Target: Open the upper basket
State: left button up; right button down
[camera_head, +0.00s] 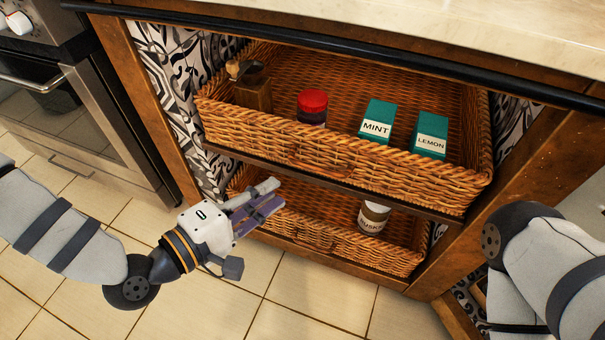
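The upper basket (425,174) is brown wicker and sits in the open cabinet, its front wall near the edge of the shelf board below. A handle area (320,161) shows in the middle of its front. It holds a wooden grinder (254,92), a red-lidded jar (312,106), a green MINT box (377,122) and a green LEMON box (431,134). My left gripper (277,194) is below and left of that handle, in front of the lower basket. Its two fingers show apart, with nothing visible between them. My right gripper is out of view; only my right arm shows.
The lower basket (310,233) holds a labelled jar (374,217). A dark bar (330,49) runs under the pale countertop (450,25). An oven (85,115) stands at left. The tiled floor (300,315) in front is clear.

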aim_at(310, 169)
pick_arm(q)
jog(key=b+x, duration=0.1)
jog(key=x, duration=1)
jog(key=shift+d+b, duration=0.35)
jog(key=shift+b, duration=0.05)
grip_shut()
